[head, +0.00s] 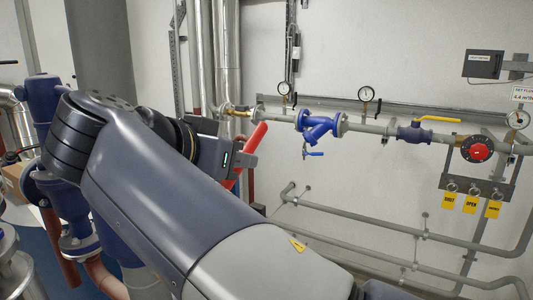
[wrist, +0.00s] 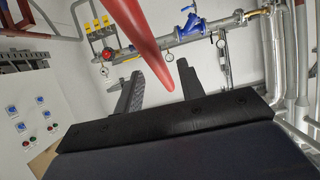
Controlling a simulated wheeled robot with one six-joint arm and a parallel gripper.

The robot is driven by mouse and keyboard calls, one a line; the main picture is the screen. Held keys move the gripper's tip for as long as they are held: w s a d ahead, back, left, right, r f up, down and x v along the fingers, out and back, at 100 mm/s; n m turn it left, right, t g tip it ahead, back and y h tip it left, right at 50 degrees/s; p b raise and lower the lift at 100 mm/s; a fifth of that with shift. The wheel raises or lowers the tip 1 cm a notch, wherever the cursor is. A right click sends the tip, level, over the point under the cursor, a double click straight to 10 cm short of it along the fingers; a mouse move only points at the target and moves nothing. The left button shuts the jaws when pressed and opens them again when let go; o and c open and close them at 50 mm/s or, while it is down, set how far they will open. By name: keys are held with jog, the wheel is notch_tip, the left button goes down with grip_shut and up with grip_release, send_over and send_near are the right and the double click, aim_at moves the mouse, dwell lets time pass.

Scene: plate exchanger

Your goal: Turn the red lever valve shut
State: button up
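The red lever (head: 257,137) shows as a long red bar slanting behind my gripper in the head view, its middle hidden by the gripper. In the wrist view the red lever (wrist: 142,38) runs down from the top edge and ends at a rounded tip between the two fingers. My gripper (wrist: 160,70) is open, one dark finger on each side of the lever's end, with gaps visible on both sides. In the head view my gripper (head: 240,158) overlaps the lever; contact cannot be told. The valve body is not clearly visible.
Wall pipework carries a blue strainer (head: 318,125), a yellow-handled valve (head: 438,119), a red dial (head: 477,149) and gauges (head: 367,94). Yellow tags (head: 471,203) hang at right. Blue equipment (head: 62,190) stands at left. A control panel (wrist: 35,118) shows in the wrist view.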

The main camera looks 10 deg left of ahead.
jog(key=shift+p+x, duration=0.3)
jog(key=shift+x, duration=1.8)
grip_shut()
